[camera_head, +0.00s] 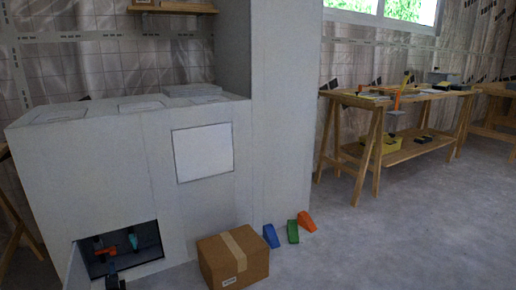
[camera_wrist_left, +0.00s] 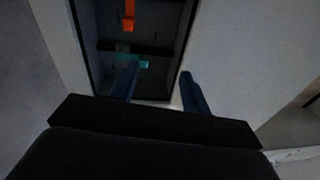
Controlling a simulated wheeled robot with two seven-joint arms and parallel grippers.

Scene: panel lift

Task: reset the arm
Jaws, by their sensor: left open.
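A grey-white cabinet (camera_head: 190,225) has an open rectangular recess low on its front, with a dark interior (camera_head: 147,246). Inside the recess are an orange handle (camera_head: 104,252) and a teal handle (camera_head: 132,238). The left wrist view also shows the orange part (camera_wrist_left: 128,14) and a teal part (camera_wrist_left: 140,64). A pale flap (camera_head: 78,270) stands out at the recess's left edge. My left gripper (camera_head: 114,283) shows only as a small dark piece at the bottom, in front of the recess. In the left wrist view its fingers (camera_wrist_left: 159,72) are apart, with nothing clearly between them. My right gripper is out of view.
A cardboard box (camera_head: 219,262) stands on the floor against the cabinet. Blue (camera_head: 270,236), green (camera_head: 293,232) and orange (camera_head: 306,221) wedges lie right of it. A wooden workbench (camera_head: 400,98) with tools stands at the right. The floor at front right is clear.

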